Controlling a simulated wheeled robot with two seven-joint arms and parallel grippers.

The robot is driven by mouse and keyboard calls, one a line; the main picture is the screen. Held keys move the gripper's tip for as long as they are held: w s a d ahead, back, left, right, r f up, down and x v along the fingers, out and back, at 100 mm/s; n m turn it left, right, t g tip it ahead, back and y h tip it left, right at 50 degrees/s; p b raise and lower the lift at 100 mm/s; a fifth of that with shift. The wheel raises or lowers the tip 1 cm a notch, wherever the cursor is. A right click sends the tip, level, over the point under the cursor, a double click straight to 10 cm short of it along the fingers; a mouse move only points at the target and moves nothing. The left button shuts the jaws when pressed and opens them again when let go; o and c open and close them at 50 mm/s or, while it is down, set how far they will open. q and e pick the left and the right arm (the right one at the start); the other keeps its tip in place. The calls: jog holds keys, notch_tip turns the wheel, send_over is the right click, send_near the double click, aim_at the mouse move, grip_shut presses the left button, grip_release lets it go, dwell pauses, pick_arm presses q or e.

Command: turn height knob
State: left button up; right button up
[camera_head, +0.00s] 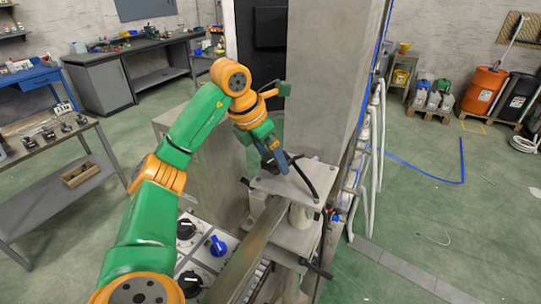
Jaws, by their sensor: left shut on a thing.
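My left arm comes in from the left, and its gripper (275,161) points down at the pale metal top plate (272,185) of the machine beside a tall grey column. The gripper is shut on a small dark part at this plate. The fingers mostly hide that part, so I cannot tell its shape or how it is turned. A panel lower down carries a blue knob (217,246), a black knob (186,229) and another black knob (190,283), all apart from the gripper. Which one is the height knob is not marked legibly. My right gripper is out of view.
The tall grey column (322,75) stands right behind the gripper. A metal table (60,190) stands at left. Green floor (450,220) is open at right.

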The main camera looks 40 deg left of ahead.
pick_arm(q)
jog(key=n, duration=0.1)
jog(key=n+y, duration=0.1)
jog(key=n, duration=0.1)
jog(key=shift+d+n, duration=0.25)
jog(key=shift+n, duration=0.05)
jog(key=n, duration=0.1)
jog(key=n+y, duration=0.1)
jog(key=n, duration=0.1)
jog(key=shift+d+n+g+y, duration=0.25)
jog(key=shift+n+g+y, duration=0.05)
jog(key=shift+y, duration=0.1)
jog(key=n, duration=0.2)
jog(key=n+g+y, duration=0.1)
jog(key=n, duration=0.3)
jog(key=shift+w+d+g+y, duration=0.25)
jog(key=shift+w+g+y, duration=0.05)
jog(key=shift+w+y, duration=0.1)
jog(key=n+g, duration=0.1)
jog(key=n, duration=0.3)
jog(key=n+g, duration=0.1)
jog(key=n, duration=0.1)
jog(key=shift+w+n+g+y, duration=0.3)
jog(key=shift+n, duration=0.1)
jog(key=n, duration=0.2)
jog(key=n+g, duration=0.1)
jog(key=n, duration=0.1)
jog(key=n+g, duration=0.1)
jog(key=shift+w+n, duration=0.3)
jog(key=shift+n, duration=0.1)
